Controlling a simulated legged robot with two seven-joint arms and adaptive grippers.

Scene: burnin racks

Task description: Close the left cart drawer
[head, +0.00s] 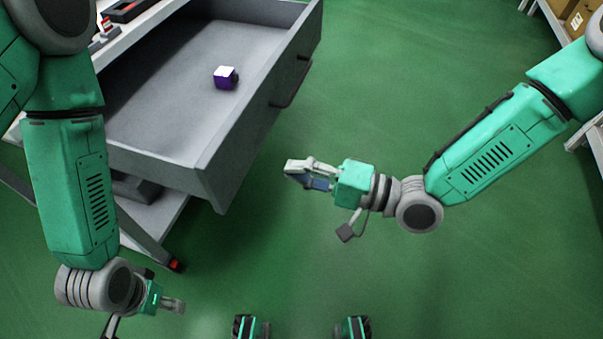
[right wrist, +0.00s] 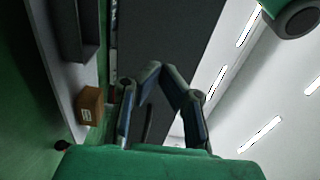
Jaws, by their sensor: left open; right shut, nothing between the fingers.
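The grey cart drawer (head: 160,110) is pulled out from the cart at the upper left of the head view. A small purple and white block (head: 226,77) lies inside it. The drawer's front panel, with a dark handle (head: 291,85), faces right. My right gripper (head: 292,172) is shut and empty, to the right of the drawer's near corner and apart from it. Its fingers also show in the right wrist view (right wrist: 160,75), in front of a dark panel. My left gripper (head: 178,305) is open and empty at the lower left, below the cart.
The cart's top (head: 135,32) holds several red and dark items. Its lower shelf (head: 155,220) and a wheeled leg (head: 172,264) show under the drawer. A shelf with cardboard boxes (head: 578,18) stands at the upper right. The green floor right of the drawer is clear.

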